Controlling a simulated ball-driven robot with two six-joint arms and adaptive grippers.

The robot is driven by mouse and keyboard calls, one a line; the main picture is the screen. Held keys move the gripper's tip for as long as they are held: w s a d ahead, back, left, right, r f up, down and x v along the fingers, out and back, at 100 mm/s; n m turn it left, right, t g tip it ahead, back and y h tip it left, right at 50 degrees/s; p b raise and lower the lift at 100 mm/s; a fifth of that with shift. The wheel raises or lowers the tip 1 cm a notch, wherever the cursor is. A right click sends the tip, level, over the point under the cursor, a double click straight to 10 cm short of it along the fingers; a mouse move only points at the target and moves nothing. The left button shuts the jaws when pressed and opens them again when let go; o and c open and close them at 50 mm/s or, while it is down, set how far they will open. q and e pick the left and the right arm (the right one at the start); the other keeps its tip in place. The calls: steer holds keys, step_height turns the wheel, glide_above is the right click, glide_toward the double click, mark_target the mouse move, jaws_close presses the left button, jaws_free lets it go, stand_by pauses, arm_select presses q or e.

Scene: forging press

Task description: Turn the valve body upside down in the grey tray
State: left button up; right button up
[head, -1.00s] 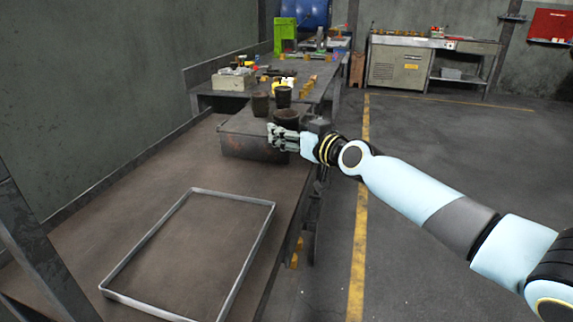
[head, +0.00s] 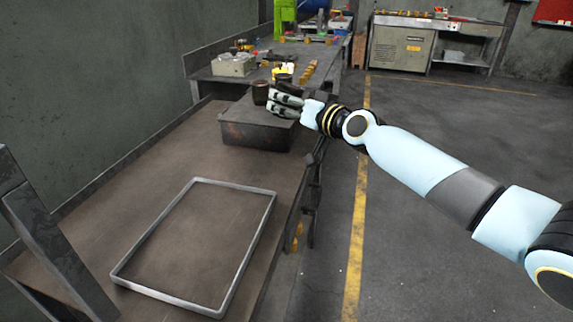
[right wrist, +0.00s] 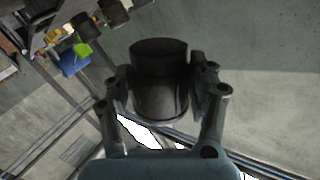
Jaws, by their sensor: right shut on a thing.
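The grey tray (head: 235,187) is a shallow rectangular rim lying empty on the bench in the head view. My right gripper (head: 276,101) is above the back right of a dark box. In the right wrist view, its fingers are shut on the sides of a dark, round, cup-like part (right wrist: 160,85), apparently the valve body. In the head view my fingers and hand hide most of this part. My left gripper is not in view.
The dark box (head: 255,133) stands on the bench behind the tray. Two other dark cylindrical pieces (head: 261,93) (head: 283,79) stand near the gripper. A raised bench with small parts lies behind. The bench between box and tray is clear.

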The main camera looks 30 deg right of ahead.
steer(key=m, duration=0.4)
steer(key=shift+y+b, duration=0.3)
steer(key=shift+b, duration=0.05)
steer(key=shift+r+m, duration=0.1)
steer(key=shift+m, duration=0.2)
steer(key=m, duration=0.8)
steer(key=shift+m+y, duration=0.3)
steer(key=m, duration=0.4)
steer(key=shift+m, duration=0.3)
steer(key=m, duration=0.4)
steer(key=shift+y, duration=0.3)
